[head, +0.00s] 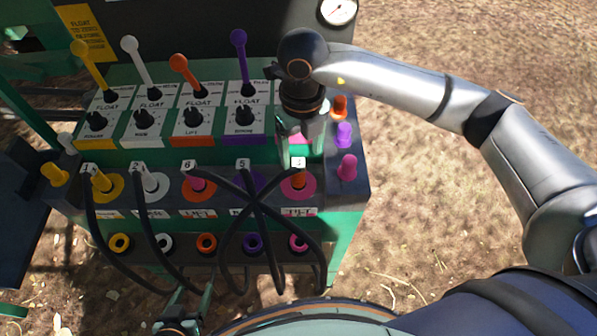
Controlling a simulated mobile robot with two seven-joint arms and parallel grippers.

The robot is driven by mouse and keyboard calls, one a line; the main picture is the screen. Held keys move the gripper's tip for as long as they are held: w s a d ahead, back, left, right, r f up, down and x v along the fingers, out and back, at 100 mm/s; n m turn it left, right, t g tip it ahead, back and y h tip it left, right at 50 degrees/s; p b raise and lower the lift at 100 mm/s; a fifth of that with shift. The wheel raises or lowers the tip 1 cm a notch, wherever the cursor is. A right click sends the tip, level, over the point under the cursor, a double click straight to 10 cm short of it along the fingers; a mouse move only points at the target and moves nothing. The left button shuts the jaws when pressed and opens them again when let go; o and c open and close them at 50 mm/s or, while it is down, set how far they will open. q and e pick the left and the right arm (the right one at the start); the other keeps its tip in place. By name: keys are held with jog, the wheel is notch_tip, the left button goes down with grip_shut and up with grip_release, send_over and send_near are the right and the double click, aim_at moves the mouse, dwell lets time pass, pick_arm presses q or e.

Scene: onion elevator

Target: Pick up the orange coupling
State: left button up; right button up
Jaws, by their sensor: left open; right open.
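An orange coupling (299,179) sits in the pink-ringed socket (311,188) at the right end of the socket row, with a black hose and a white number tag on it. My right gripper (300,150) is open and points down just above this coupling, in front of the panel's right end. No contact is visible. My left gripper (187,312) is open and empty at the bottom edge, below the hoses. A pink coupling (196,184) sits in the orange-ringed socket.
Yellow (101,182) and white (150,182) couplings sit to the left. Black hoses (262,215) cross below the sockets. Levers (181,66) rise behind. Orange (340,105), purple (343,133) and pink (348,165) pegs line the right side. Open ground lies to the right.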

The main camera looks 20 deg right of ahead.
aim_at(298, 162)
jog(key=shift+s+a+f+p, duration=0.1)
jog(key=shift+a+f+p, duration=0.15)
jog(key=shift+f, duration=1.1)
jog(key=shift+s+a+f+p, duration=0.1)
jog(key=shift+f+p, duration=0.1)
jog(key=shift+f, duration=1.1)
grip_shut()
jog(key=shift+w, duration=0.1)
